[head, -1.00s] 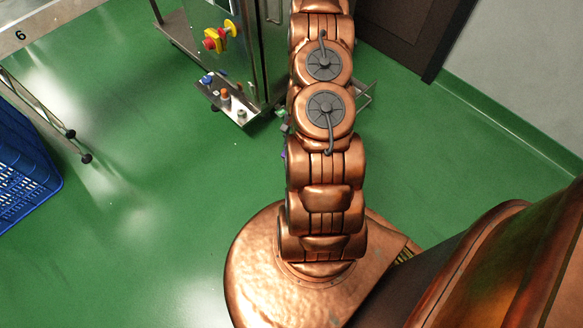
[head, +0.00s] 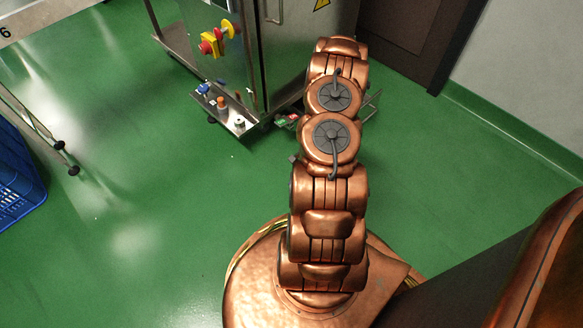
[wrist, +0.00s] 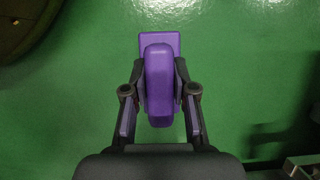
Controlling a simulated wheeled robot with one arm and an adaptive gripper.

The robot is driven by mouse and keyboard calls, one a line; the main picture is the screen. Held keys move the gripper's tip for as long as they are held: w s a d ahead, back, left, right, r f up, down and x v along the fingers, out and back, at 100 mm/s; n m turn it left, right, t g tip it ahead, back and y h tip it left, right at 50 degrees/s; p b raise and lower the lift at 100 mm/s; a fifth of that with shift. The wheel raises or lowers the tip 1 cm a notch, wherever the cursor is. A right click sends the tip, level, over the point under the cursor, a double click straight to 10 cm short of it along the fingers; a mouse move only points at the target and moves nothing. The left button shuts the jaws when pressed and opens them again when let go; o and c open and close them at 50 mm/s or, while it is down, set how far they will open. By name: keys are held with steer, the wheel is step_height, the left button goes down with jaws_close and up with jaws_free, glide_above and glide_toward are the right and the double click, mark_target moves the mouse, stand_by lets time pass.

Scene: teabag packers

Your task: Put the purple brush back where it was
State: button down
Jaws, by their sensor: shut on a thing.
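The purple brush (wrist: 158,82) is in the wrist view, between the two fingers of my gripper (wrist: 160,98). My gripper is shut on it, with a finger pressed to each side. The brush has a long rounded purple body and a flat purple part behind its far end. Green floor shows all round it, and I see no support touching it. In the head view my copper arm hides the brush, and I cannot make out my gripper there.
A steel machine (head: 222,75) stands ahead, with a low shelf (head: 228,116) holding several small coloured items. A yellow and red switch (head: 214,40) is on its side. A blue crate (head: 18,180) is at the left edge.

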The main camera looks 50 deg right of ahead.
steer(key=w+d+f+b, duration=0.1)
steer(key=w, duration=0.1)
steer(key=w+f+b, duration=0.2)
steer(key=w, duration=0.1)
steer(key=w+d+f+b, duration=0.1)
steer(key=w, duration=0.1)
steer(key=shift+w+d+f, duration=0.2)
steer(key=shift+w+d, duration=0.1)
steer(key=shift+r, duration=0.1)
steer(key=c, duration=0.9)
jaws_free()
steer(key=shift+c, duration=0.2)
